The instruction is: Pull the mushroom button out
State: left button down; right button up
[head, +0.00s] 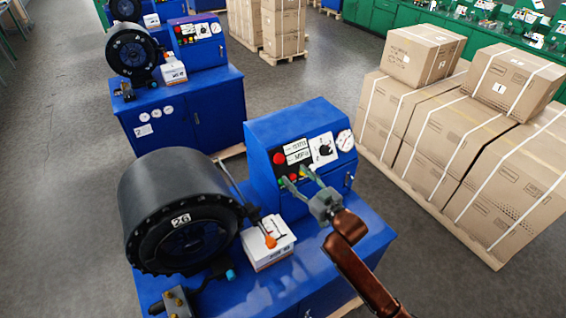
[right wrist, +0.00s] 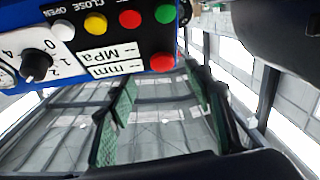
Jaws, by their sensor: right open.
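The mushroom button is a large red knob (head: 279,158) at the left of the blue machine's control panel. In the right wrist view the red mushroom button (right wrist: 162,62) shows at the lower corner of the panel, which appears upside down. My right gripper (head: 297,175) is open in front of the panel, its fingers just below and right of the button in the head view. In the right wrist view its green-padded fingers (right wrist: 162,85) stand apart, with the button between and beyond their tips. I see no contact. My left gripper is not in view.
The panel (head: 290,130) also bears smaller coloured buttons, a black selector dial (head: 325,150) and a gauge (head: 345,140). A black crimper head (head: 175,205), an orange-tipped lever (head: 270,242) and a white box (head: 268,252) are to the left. Strapped cartons (head: 440,130) stand right.

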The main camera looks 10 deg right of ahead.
aim_at(281, 160)
jog(key=x, duration=0.2)
jog(key=p+x, duration=0.1)
jog(key=x, duration=0.2)
jog(key=r+x, duration=0.1)
jog(key=x, duration=0.2)
jog(key=shift+a, duration=0.1)
jog(key=shift+c, duration=0.2)
grip_shut()
dwell(0.3)
